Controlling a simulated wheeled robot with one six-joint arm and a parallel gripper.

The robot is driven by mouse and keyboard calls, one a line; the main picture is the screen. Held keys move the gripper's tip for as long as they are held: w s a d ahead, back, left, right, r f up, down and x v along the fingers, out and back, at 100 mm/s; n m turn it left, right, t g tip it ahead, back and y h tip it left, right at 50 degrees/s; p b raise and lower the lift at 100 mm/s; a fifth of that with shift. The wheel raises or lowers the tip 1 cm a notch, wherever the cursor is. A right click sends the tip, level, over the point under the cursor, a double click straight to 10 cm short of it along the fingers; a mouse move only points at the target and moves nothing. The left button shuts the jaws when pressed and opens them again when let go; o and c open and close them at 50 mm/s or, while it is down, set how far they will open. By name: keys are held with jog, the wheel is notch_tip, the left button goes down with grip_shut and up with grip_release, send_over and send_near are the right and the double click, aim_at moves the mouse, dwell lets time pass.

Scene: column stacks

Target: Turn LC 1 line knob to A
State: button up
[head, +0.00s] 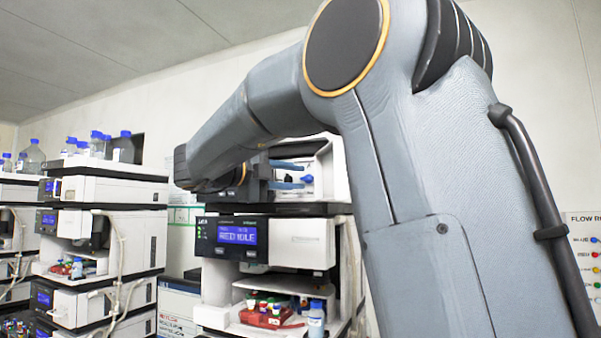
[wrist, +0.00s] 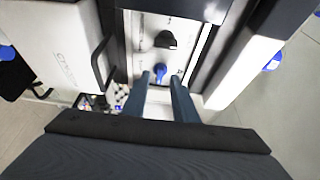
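My gripper (wrist: 160,76) is open, with its two blue fingers apart and nothing between them that I can see held. A small blue knob (wrist: 161,72) on a white panel (wrist: 150,27) shows in the gap by the fingertips. A larger dark knob (wrist: 167,40) is farther up that panel. In the head view my gripper (head: 303,176) reaches into the open upper bay of the middle instrument stack, and a small blue knob (head: 308,179) shows by the fingertips. I cannot read any LC 1 or A marking, nor tell whether a finger touches a knob.
Below the bay is a unit with a lit blue display (head: 237,235). Under it a red vial rack (head: 268,314) and a blue-capped bottle (head: 316,320) stand on a tray. Another instrument stack (head: 105,190) with bottles on top is to the left. Bay walls flank my gripper closely.

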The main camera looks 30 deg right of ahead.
jog(key=shift+p+x, duration=0.3)
jog(key=shift+x, duration=0.8)
jog(key=shift+c, duration=0.2)
grip_shut()
